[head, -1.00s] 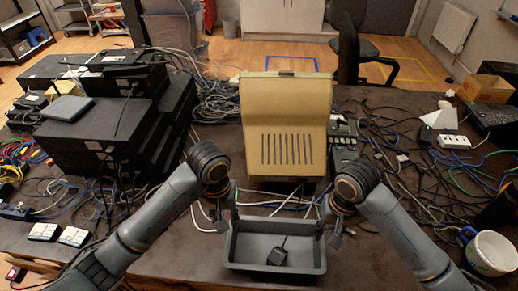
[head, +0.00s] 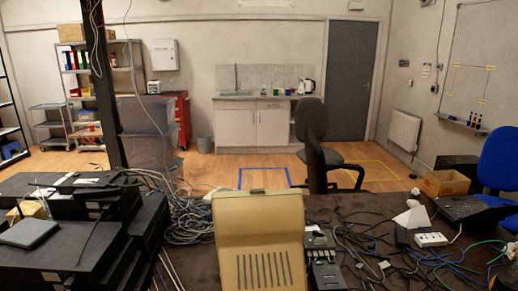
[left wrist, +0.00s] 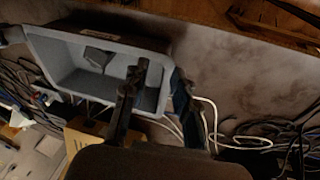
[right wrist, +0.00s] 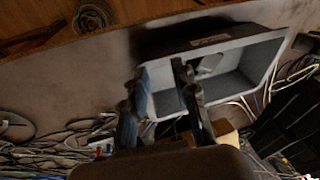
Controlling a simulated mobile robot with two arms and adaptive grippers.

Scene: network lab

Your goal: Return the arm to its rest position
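A grey open tray shows in the left wrist view (left wrist: 62,60) and the right wrist view (right wrist: 258,62). A small dark item (left wrist: 98,56) lies in it and also shows in the right wrist view (right wrist: 209,64). My left gripper (left wrist: 160,72) has its fingers spread, one over the tray's inside and one outside its end wall. My right gripper (right wrist: 160,72) stands the same way at the opposite end, fingers apart. I cannot tell whether any finger touches a wall. Neither arm nor the tray is in the head view.
A beige case (head: 258,240) stands mid-table in the head view. Stacked black devices (head: 75,235) are at left. Cables (head: 365,235), a white power strip (head: 430,239) and a cardboard box (head: 445,183) are at right. An office chair (head: 318,150) stands behind the table.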

